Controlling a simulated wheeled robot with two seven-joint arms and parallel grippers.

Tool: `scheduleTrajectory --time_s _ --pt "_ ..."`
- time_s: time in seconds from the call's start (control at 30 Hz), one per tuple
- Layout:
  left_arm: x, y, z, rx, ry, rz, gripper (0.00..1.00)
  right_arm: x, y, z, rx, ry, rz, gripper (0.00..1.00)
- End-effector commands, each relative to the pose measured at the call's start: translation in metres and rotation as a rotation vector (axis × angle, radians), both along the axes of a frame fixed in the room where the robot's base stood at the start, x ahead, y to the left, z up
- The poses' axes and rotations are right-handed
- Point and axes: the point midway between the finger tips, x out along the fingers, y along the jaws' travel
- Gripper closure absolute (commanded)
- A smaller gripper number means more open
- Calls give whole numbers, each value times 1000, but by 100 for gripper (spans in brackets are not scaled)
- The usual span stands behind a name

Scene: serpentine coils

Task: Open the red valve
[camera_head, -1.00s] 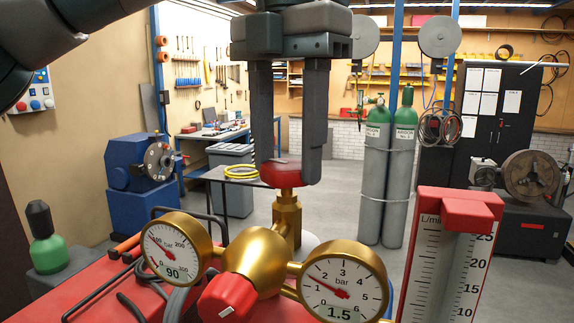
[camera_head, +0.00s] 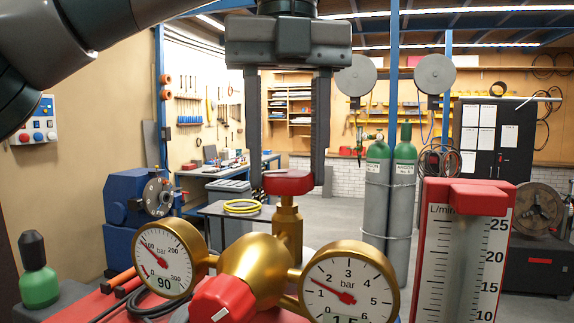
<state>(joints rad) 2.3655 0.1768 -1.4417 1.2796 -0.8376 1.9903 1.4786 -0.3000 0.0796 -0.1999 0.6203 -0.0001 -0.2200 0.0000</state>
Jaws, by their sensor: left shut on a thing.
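The red valve (camera_head: 288,183) is a red handwheel on top of a brass stem (camera_head: 288,222), in the middle of the head view. My left gripper (camera_head: 289,184) points down from above, its two dark fingers on either side of the red valve. It is shut on the valve, one finger at the left edge and one at the right. The brass regulator body (camera_head: 253,265) sits below, with a red knob (camera_head: 223,300) at its front. The left gauge (camera_head: 165,260) reads 90. The right gauge (camera_head: 345,285) needle points between 1 and 2 bar. My right gripper is not seen.
A red flow meter (camera_head: 470,245) stands close at the right. Green-topped gas cylinders (camera_head: 390,200), a blue machine (camera_head: 130,215) and a workbench (camera_head: 215,170) are farther back. Space above the gauges is mostly clear.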

Motion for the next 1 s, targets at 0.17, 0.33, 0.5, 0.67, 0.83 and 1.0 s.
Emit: scheduleTrajectory --time_s 0.17,0.33,0.5,0.67,0.83,1.0 --pt "0 0 0 -1 -1 53 78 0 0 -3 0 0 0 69" --pt "0 0 1 -1 -1 68 78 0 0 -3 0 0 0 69" --pt "0 0 1 -1 -1 69 78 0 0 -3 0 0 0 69" --pt "0 0 1 -1 -1 69 46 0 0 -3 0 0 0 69" --pt "0 0 0 -1 0 67 37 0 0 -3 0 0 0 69" --pt "0 0 0 0 0 66 37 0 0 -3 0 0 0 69"
